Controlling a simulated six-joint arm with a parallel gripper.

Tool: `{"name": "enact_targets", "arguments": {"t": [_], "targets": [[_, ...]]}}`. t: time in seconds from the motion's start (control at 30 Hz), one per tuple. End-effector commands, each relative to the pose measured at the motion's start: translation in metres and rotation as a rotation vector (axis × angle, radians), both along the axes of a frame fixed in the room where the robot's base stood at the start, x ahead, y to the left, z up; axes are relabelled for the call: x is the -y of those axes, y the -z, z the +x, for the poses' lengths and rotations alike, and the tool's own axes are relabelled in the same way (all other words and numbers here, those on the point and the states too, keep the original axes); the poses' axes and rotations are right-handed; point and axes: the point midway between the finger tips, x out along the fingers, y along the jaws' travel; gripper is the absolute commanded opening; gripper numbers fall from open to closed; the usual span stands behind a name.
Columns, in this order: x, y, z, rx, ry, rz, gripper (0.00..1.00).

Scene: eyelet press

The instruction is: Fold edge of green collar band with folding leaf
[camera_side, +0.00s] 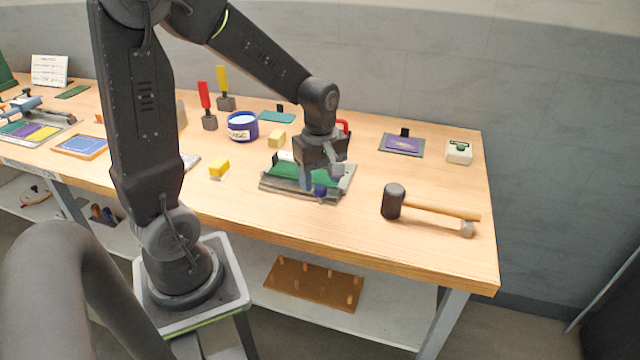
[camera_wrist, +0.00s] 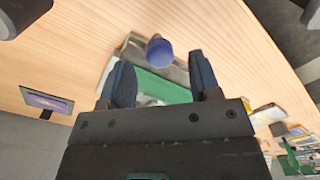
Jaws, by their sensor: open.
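The green collar band (camera_side: 290,173) lies in a grey metal fixture (camera_side: 335,194) on the wooden table, and my gripper partly covers it. The band (camera_wrist: 158,84) also shows between my fingers in the wrist view. A round blue knob (camera_side: 320,190) is at the fixture's front edge; it shows in the wrist view (camera_wrist: 159,52) just beyond my fingertips. I cannot tell for sure whether the knob belongs to the folding leaf. My gripper (camera_side: 321,178) is above the fixture, pointing down. It is open, its fingers (camera_wrist: 162,75) apart with nothing between them touching.
A mallet (camera_side: 425,204) lies to the right of the fixture. A purple piece on a dark plate (camera_side: 402,144) is at the back right.

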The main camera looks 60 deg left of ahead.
Motion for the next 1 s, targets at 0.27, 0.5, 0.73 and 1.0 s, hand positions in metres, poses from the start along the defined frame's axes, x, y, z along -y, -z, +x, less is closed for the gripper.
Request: {"name": "enact_targets", "arguments": {"t": [0.27,0.5,0.73,1.0], "targets": [[0.000,0.021,0.000,-0.001,0.001,0.000,0.57],[0.000,0.022,0.000,0.000,0.001,0.000,0.57],[0.000,0.022,0.000,0.000,0.001,0.000,0.37],[0.000,0.022,0.000,0.000,0.001,0.000,0.11]]}}
